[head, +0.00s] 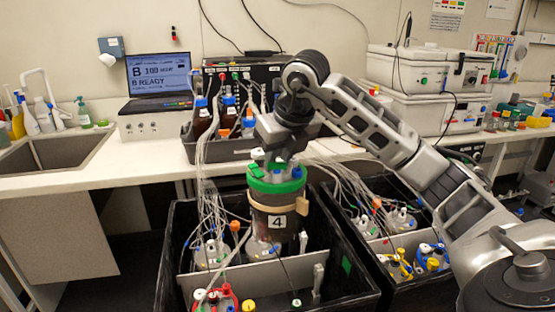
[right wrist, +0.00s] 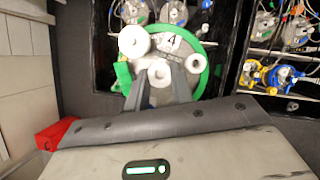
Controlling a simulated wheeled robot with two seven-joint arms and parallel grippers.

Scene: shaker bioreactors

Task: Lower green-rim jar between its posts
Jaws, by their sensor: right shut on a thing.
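The green-rim jar (head: 274,215) is upright, with a dark clear body, a tan band and a "4" label. Its green rim also shows in the right wrist view (right wrist: 206,78). My right gripper (head: 275,158) is above the jar, shut on its lid fittings; the fingers show in the right wrist view (right wrist: 162,88). The jar hangs over the left black crate (head: 345,262), its lower part in front of the back compartment. Pale posts (head: 318,282) stand in the crate's front right; another (head: 303,243) is just right of the jar. The jar's underside clearance is hard to tell. My left gripper is not in view.
White-lidded jars with tubes (head: 211,252) stand at the crate's back left. A red-rim jar (head: 217,300) is at the front left. A second crate (head: 425,280) with yellow and blue-capped jars is to the right. Loose tubes hang around the held jar.

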